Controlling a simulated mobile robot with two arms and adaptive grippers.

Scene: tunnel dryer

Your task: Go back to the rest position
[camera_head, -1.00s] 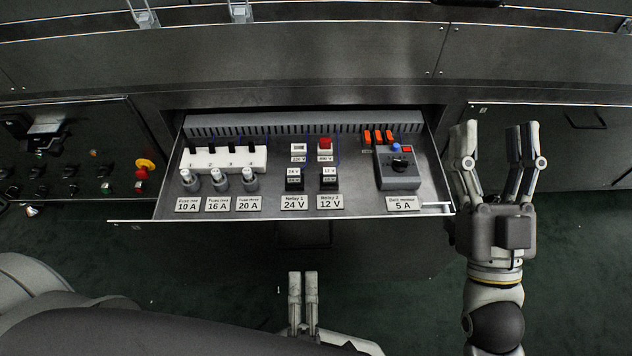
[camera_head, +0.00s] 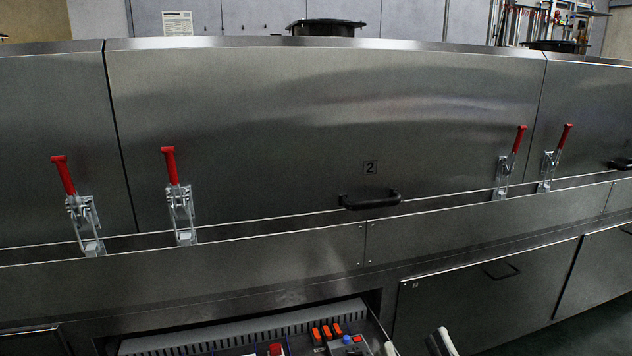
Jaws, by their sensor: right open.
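My right gripper (camera_head: 416,346) shows only by its pale fingertips at the bottom edge, just right of the open drawer (camera_head: 374,326). The fingertips are spread apart with nothing visible between them. The rest of the gripper and its arm lie below the picture. My left gripper is not in view. Only the back part of the drawer shows, with orange fuses (camera_head: 326,332), a blue knob (camera_head: 346,339) and a red relay (camera_head: 276,349).
The dryer's steel hood (camera_head: 320,130) fills the view, with a black handle (camera_head: 370,199) and several red-handled latches, one at the left (camera_head: 172,165). A closed cabinet door (camera_head: 480,290) stands right of the drawer. Green floor shows at the lower right.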

